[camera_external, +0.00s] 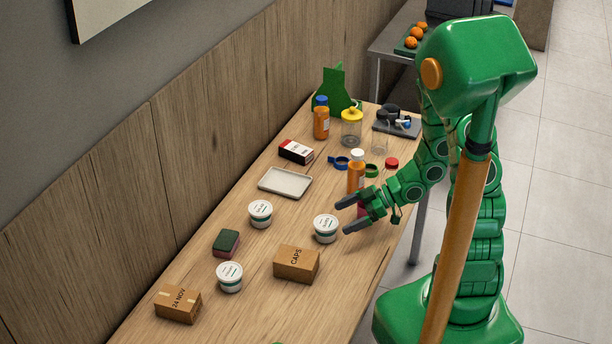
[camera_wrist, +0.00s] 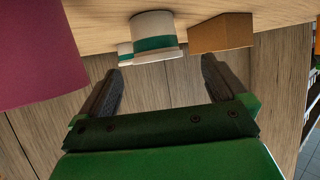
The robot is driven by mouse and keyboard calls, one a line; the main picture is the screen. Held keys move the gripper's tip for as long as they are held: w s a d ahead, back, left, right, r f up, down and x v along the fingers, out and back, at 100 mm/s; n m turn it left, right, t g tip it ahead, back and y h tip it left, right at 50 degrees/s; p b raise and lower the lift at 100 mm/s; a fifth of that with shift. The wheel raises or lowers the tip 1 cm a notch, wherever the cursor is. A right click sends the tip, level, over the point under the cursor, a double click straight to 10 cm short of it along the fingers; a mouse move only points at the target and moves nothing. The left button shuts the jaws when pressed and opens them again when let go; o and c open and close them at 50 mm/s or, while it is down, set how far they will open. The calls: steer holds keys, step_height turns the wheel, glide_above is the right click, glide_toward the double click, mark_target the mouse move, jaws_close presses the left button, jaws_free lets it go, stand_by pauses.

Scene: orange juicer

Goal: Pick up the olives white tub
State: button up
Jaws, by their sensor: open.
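Three white tubs with printed lids and a green band stand on the table: a near one (camera_external: 325,228), one further left (camera_external: 260,214), and one lower left (camera_external: 229,277). The lid print is too small to tell which is olives. My gripper (camera_external: 343,217) is open and empty, its fingers just right of the near tub. In the wrist view, which looks upside down, a white tub with a green band (camera_wrist: 155,43) lies ahead between the fingertips (camera_wrist: 160,66), apart from them. A second tub (camera_wrist: 125,53) is partly hidden behind it.
A cardboard box marked CAPS (camera_external: 296,264) stands close to the near tub. A magenta object (camera_wrist: 35,50) is close beside my gripper, mostly hidden externally. An orange bottle (camera_external: 356,176) stands just behind. A grey tray (camera_external: 285,182) and a sponge (camera_external: 226,242) lie further left.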

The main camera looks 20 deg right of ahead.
mark_target(330, 222)
steer(key=shift+w+x, duration=0.15)
steer(key=shift+x, duration=1.6)
steer(key=shift+w+x, duration=0.1)
steer(key=shift+x, duration=1.65)
steer(key=shift+r, duration=0.15)
steer(key=c, duration=1.1)
steer(key=shift+r, duration=0.1)
steer(key=shift+r, duration=4.9)
